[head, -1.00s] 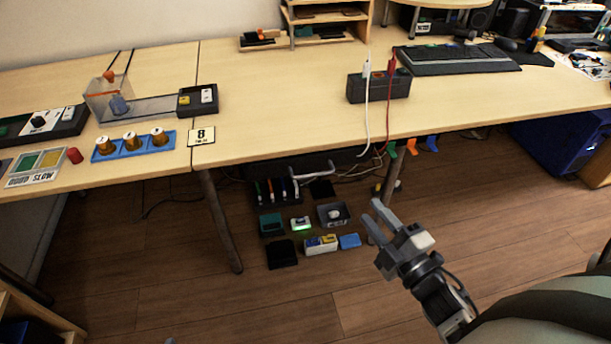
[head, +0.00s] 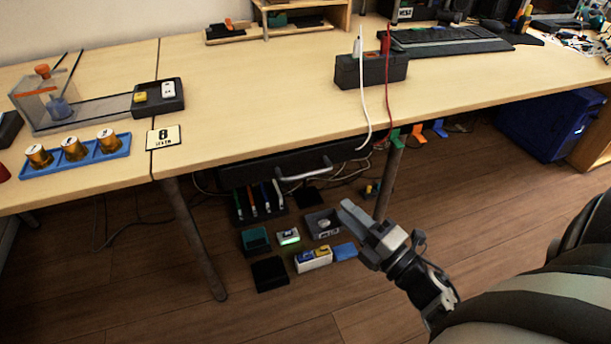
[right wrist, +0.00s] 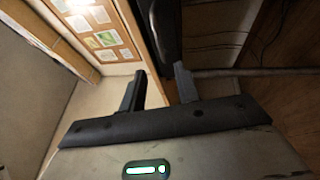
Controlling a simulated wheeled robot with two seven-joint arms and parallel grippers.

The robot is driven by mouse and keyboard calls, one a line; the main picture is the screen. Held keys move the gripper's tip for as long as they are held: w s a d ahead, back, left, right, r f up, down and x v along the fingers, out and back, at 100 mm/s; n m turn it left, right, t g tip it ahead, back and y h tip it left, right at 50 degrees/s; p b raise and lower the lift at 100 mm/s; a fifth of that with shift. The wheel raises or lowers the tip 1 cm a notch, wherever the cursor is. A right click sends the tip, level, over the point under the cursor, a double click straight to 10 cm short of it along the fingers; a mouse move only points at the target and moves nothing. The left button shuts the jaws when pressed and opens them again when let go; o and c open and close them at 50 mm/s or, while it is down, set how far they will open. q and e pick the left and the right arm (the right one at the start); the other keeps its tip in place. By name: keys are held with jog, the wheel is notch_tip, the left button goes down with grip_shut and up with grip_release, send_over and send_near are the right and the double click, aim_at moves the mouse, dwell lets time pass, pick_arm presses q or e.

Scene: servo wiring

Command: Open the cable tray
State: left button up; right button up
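The cable tray (head: 245,170) is a dark, shallow unit under the table's front edge. Its silver bar handle (head: 303,174) faces me. How far the tray is pulled out is hard to tell. My right gripper (head: 346,210) is in front of the table, to the right of and lower than the handle, apart from it. In the right wrist view my right gripper's fingers (right wrist: 159,82) are spread with nothing between them. A dark long body shows beyond them; I cannot tell if it is the tray. My left gripper is not in view.
A table leg (head: 389,182) stands just behind my right gripper. A white cable (head: 366,110) and a red cable (head: 387,85) hang from the black power strip (head: 370,70). Several small boxes and a pen holder (head: 262,204) sit below the tray. The floor at front left is clear.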

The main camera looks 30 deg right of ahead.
aim_at(307, 173)
jog(key=x, duration=1.2)
jog(key=shift+w, duration=0.4)
jog(key=shift+r, duration=0.1)
grip_shut()
